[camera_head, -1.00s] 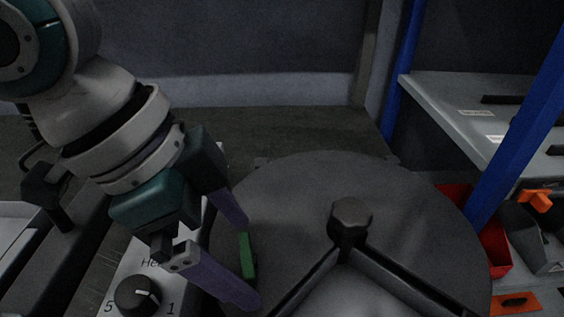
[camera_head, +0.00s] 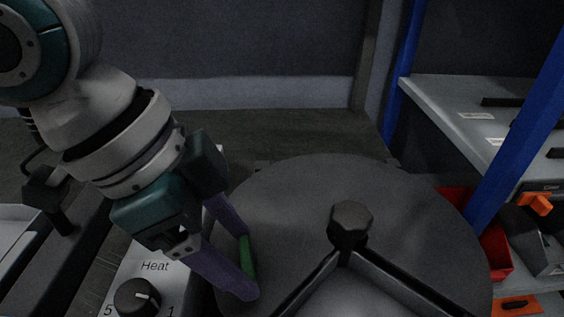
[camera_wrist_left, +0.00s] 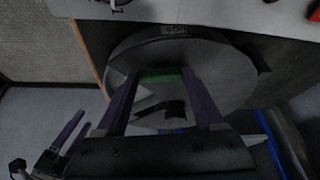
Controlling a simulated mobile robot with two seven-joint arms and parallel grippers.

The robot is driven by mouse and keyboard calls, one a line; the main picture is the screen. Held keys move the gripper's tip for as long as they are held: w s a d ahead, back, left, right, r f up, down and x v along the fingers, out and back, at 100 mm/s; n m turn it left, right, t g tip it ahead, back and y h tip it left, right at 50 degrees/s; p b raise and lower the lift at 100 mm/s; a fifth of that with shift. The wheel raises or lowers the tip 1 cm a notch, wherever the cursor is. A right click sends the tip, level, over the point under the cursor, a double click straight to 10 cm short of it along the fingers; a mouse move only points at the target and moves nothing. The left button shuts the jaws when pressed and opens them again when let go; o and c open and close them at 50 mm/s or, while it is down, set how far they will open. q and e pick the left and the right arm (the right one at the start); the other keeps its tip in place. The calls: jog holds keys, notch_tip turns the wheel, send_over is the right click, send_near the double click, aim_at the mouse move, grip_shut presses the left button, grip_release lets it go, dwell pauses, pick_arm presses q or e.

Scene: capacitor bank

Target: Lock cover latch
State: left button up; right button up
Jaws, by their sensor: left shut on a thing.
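A large round dark grey cover (camera_head: 420,215) fills the lower middle of the head view, with a hexagonal knob (camera_head: 350,222) on it. A small green piece (camera_head: 247,258), which may be the cover latch, is at the cover's left side. My left gripper (camera_head: 247,263), with purple fingers, is shut on this green piece, one fingertip at each end. The green piece also shows between the fingertips in the left wrist view (camera_wrist_left: 160,75), against the round cover (camera_wrist_left: 222,72).
A panel marked "Heat" with a black dial (camera_head: 138,297) lies left of the cover, below my left arm. A grey shelf (camera_head: 450,105) and blue post (camera_head: 520,140) stand at the right, with a red bin (camera_head: 497,255) beside the cover.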

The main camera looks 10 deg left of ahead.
pick_arm(q)
jog(key=m+p, duration=0.1)
jog(key=p, duration=0.1)
jog(key=shift+r+p, duration=0.3)
jog(key=shift+w+f+m+g+p, duration=0.1)
jog(key=shift+f+m+g+p, duration=0.15)
jog(key=shift+m+g, duration=0.2)
jog(key=o, duration=1.4)
jog(key=p+v, duration=0.2)
jog(key=v, duration=0.8)
jog(key=shift+a+f+p, duration=0.15)
jog(key=shift+p, duration=0.2)
